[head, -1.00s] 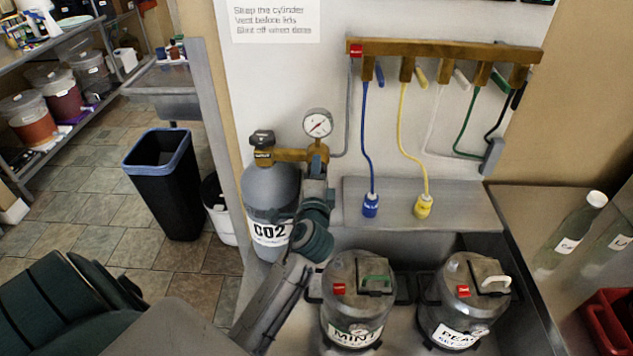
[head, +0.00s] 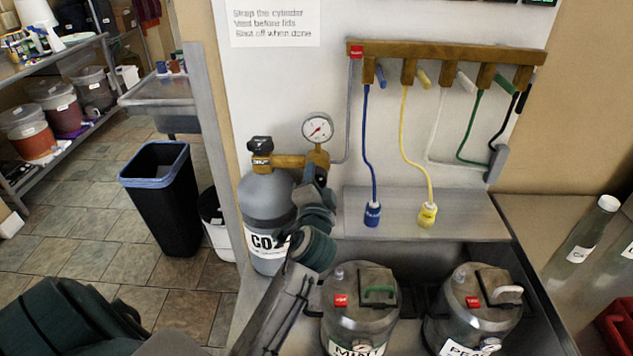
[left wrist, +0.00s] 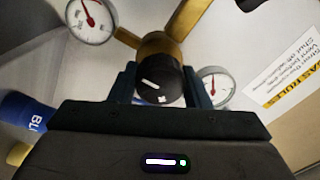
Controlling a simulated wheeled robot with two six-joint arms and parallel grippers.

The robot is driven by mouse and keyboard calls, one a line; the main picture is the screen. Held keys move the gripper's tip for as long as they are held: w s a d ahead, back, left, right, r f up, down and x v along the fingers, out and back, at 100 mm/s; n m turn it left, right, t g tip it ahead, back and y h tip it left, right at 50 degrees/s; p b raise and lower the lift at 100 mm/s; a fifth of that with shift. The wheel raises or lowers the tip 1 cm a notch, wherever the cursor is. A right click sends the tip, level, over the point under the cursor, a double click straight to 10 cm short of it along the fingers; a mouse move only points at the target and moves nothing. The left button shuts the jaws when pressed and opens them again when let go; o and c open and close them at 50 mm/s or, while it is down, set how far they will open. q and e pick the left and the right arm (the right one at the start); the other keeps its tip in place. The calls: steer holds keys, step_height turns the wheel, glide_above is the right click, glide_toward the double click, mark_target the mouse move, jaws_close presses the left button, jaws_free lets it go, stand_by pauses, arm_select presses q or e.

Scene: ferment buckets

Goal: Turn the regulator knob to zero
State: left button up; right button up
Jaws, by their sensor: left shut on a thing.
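The regulator (head: 287,161) is a brass body on top of the grey CO2 cylinder (head: 268,205), with a round white gauge (head: 317,127) above it. Its black knob (left wrist: 158,84) with white marks shows in the left wrist view, below the brass stem. My left gripper (left wrist: 158,90) has one finger on each side of the knob and is shut on it. In the head view my left gripper (head: 313,172) is at the regulator's front and hides the knob. In the left wrist view two gauges (left wrist: 91,20) (left wrist: 214,88) flank the knob. My right gripper is not in view.
A brass manifold (head: 445,61) with blue, yellow and other hoses hangs on the wall. Two steel kegs (head: 350,312) (head: 462,318) stand close in front. A black bin (head: 165,205) stands on the floor at left. Bottles (head: 588,232) stand on the right counter.

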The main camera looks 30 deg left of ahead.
arm_select(q)
steer(key=shift+f, duration=0.2)
steer(key=o, duration=1)
steer(key=shift+r, duration=0.1)
steer(key=v, duration=1.1)
